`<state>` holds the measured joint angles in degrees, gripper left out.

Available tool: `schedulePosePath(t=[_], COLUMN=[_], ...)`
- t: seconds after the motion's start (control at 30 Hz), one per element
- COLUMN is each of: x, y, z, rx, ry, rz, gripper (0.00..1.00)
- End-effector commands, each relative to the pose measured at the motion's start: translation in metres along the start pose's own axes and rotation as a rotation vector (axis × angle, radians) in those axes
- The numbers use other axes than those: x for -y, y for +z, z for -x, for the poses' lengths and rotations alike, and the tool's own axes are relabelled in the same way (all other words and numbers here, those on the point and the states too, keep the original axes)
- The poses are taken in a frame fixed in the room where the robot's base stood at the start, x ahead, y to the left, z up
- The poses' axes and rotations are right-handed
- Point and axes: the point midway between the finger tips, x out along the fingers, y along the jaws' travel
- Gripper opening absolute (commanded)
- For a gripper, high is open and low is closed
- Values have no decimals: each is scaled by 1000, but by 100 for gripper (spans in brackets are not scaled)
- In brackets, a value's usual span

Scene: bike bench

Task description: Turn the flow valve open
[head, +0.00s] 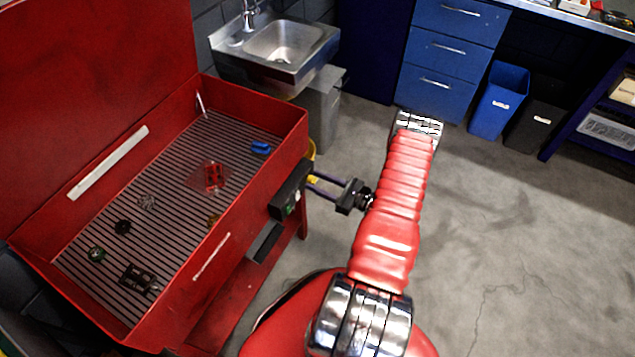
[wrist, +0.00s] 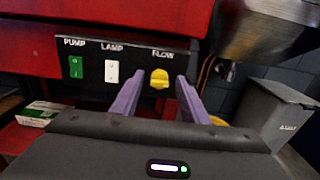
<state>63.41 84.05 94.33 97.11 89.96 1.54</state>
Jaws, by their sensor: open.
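The flow valve is a yellow knob (wrist: 159,79) under the label FLOW on a black control panel (wrist: 90,84) in the wrist view. In the head view the knob shows as a small yellow spot (head: 313,180) beside the panel on the red parts washer's front. My gripper (wrist: 168,82) is open, with its two purple fingers pointing at the panel. The knob appears between the fingertips, nearer the left one. I cannot tell whether either finger touches it. In the head view my gripper (head: 318,182) reaches left toward the panel.
The panel also has a green PUMP switch (wrist: 75,67) and a white LAMP switch (wrist: 111,71). The red washer basin (head: 255,200) holds several small parts. A steel sink (head: 285,42) and a grey bin (head: 322,105) stand behind. The floor at right is clear.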

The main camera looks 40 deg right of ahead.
Motion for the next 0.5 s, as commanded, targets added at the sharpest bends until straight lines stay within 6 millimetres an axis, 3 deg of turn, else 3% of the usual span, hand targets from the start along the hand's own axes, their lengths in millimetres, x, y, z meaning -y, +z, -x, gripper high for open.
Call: schedulePosePath(t=[0.23, 0.5], x=[0, 0], y=[0, 0], z=[-1, -1], rx=[0, 0], ry=[0, 0], rz=[0, 0], gripper=[41, 22])
